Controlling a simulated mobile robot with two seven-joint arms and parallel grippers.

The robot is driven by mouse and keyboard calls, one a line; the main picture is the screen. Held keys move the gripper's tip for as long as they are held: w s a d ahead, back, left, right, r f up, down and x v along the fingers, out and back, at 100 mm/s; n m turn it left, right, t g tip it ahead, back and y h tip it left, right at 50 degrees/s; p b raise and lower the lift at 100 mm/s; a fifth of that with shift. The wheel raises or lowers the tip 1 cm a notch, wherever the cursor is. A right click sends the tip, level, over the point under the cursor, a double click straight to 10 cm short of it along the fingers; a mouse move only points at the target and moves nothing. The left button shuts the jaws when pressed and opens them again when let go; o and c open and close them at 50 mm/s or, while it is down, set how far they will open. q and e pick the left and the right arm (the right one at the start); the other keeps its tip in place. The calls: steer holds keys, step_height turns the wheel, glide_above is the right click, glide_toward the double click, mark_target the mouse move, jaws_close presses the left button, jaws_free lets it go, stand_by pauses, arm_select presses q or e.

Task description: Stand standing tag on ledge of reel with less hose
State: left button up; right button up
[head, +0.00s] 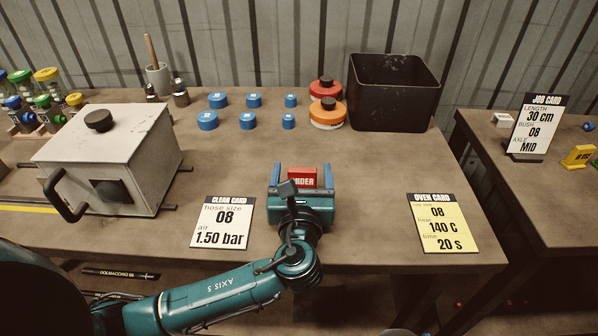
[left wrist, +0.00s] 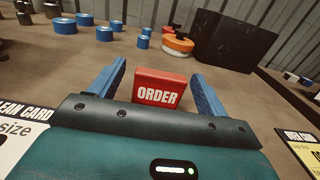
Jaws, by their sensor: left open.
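The standing tag (head: 302,177) is a small red block lettered ORDER, upright on the table. In the left wrist view the tag (left wrist: 160,88) stands between the two blue fingers, with a gap on each side. My left gripper (head: 302,176) is open around it and not closed on it. No reel with a ledge can be made out for sure. A red round item (head: 325,88) and an orange one (head: 327,113), each with a dark knob, stand at the back; I cannot tell whether they are reels. My right gripper is out of view.
A black bin (head: 393,95) stands at the back right, with several blue caps (head: 208,120) left of it. A grey box oven (head: 108,160) is at the left. The clean card (head: 222,223) and oven card (head: 443,224) flank my arm. A second table (head: 520,185) is at the right.

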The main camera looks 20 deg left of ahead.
arm_select(q)
steer(key=shift+w, duration=0.15)
steer(key=shift+c, duration=0.4)
steer(key=c, duration=1)
